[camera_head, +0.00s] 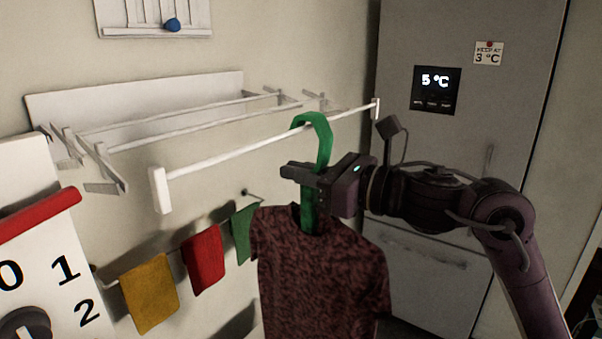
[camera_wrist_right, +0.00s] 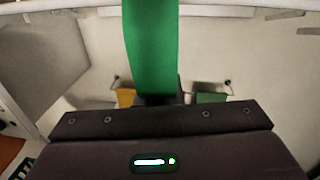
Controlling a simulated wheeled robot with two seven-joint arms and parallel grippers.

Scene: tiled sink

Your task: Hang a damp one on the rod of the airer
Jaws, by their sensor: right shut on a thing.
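The white airer (camera_head: 135,175) is fixed to the wall, with a long front rod (camera_head: 250,148) between two end pieces. My right gripper (camera_head: 300,180) is shut on the neck of a green hanger (camera_head: 318,130), which also shows in the right wrist view (camera_wrist_right: 150,50). A dark red mottled shirt (camera_head: 318,275) hangs from the hanger below the gripper. The hanger's hook top is level with the front rod in the head view and overlaps it. I cannot tell whether the hook touches or bears on the rod. My left gripper is not in view.
Below the airer, a thin wall rail carries a yellow cloth (camera_head: 150,293), a red cloth (camera_head: 204,260) and a green cloth (camera_head: 243,232). A grey fridge (camera_head: 430,170) stands at the right, close to my right arm. A numbered white panel (camera_head: 45,260) is at the left.

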